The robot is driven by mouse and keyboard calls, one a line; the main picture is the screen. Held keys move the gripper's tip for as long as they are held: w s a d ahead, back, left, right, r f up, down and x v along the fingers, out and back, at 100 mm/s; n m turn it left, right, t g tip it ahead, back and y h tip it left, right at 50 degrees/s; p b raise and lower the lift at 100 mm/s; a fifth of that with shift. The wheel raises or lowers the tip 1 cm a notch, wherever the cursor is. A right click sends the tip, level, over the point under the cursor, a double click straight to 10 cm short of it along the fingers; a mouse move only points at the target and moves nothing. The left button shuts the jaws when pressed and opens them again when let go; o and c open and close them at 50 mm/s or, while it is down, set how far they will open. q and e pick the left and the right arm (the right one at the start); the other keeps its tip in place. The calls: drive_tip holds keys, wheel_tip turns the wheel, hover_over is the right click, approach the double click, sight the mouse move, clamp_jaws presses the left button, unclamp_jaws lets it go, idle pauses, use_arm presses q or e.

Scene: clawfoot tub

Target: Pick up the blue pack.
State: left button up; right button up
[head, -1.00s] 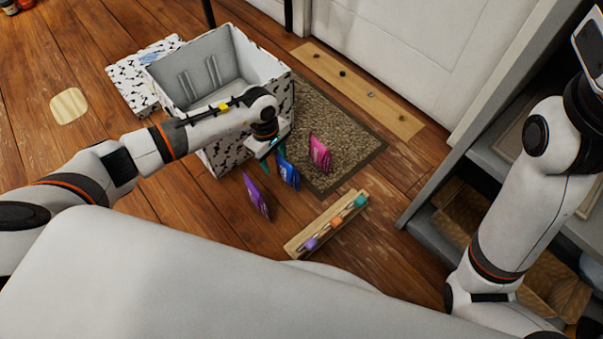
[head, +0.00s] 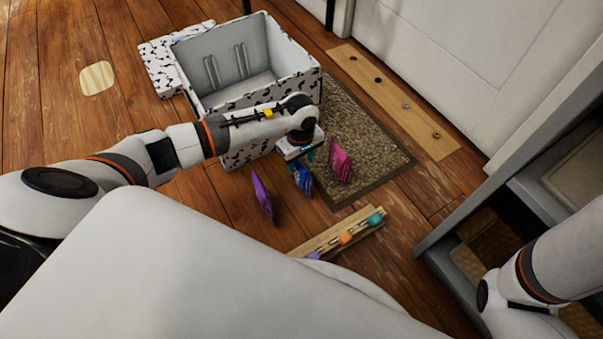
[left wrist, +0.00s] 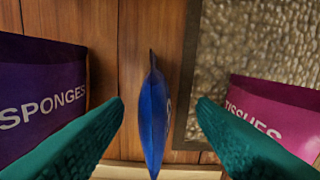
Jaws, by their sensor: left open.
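The blue pack (head: 301,177) stands upright on the wood floor between a purple pack and a pink pack. In the left wrist view the blue pack (left wrist: 154,115) is seen edge-on, between the two green fingertips of my left gripper (left wrist: 159,105), with a gap on each side. In the head view my left gripper (head: 304,157) is right above and at the blue pack, partly covering its top. The left gripper is open and empty. My right gripper is out of view; only part of my right arm shows at the right edge.
The purple pack (head: 262,198), marked SPONGES, and the pink pack (head: 340,162), marked TISSUES, stand close on either side. A wooden rack (head: 330,232) with coloured pieces lies in front. A spotted box (head: 297,88) stands behind, a brown mat (head: 365,150) to the right, grey shelving (head: 450,232) farther right.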

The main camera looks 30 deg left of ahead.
use_arm(q)
drive_tip(key=f+b, duration=0.2)
drive_tip(key=f, duration=0.1)
drive_tip(key=f+b, duration=0.2)
drive_tip(key=shift+s, duration=0.25)
drive_tip(key=shift+r, duration=0.1)
clamp_jaws()
